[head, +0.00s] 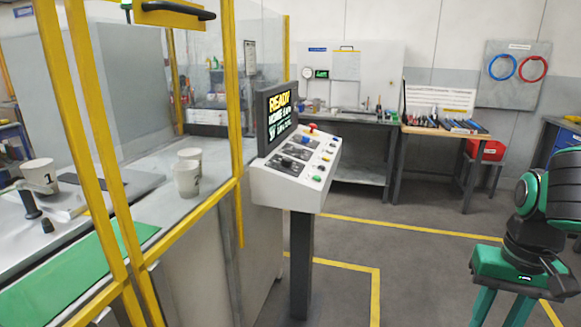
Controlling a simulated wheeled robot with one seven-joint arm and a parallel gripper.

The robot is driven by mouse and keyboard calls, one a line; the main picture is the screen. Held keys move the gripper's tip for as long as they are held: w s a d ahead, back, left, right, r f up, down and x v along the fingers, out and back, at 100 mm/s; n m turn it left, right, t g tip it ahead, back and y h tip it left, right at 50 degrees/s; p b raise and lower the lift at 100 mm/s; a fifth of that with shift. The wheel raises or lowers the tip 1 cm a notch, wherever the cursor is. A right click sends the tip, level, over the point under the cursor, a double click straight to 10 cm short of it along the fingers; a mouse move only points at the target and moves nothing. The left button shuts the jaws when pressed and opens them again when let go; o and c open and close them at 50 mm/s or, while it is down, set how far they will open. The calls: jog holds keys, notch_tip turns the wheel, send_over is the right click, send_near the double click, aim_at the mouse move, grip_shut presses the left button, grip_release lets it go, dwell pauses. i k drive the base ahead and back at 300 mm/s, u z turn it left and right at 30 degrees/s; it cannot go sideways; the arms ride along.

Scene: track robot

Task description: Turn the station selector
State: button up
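The control console (283,194) stands on a dark post left of centre, with its sloped panel facing right. A black knob on a dark plate (287,162) sits on the lower left of the panel and looks like a selector. Its pointer direction and labels are too small to read. The screen (278,115) behind the panel reads READY. My gripper (497,318) is at the lower right, pointing down and well apart from the console. Its two teal fingers are spread with a gap between them; their tips are cut off by the frame.
A yellow-framed glass enclosure (236,130) with white cups (187,181) inside stands left of the console. A red button (313,127) and several coloured buttons share the panel. A tool bench (445,131) is behind. The floor between console and gripper is clear, with yellow lines.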

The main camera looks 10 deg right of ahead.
aim_at(286, 162)
jog(key=z, duration=0.25)
jog(key=i, duration=1.15)
jog(key=u, duration=0.1)
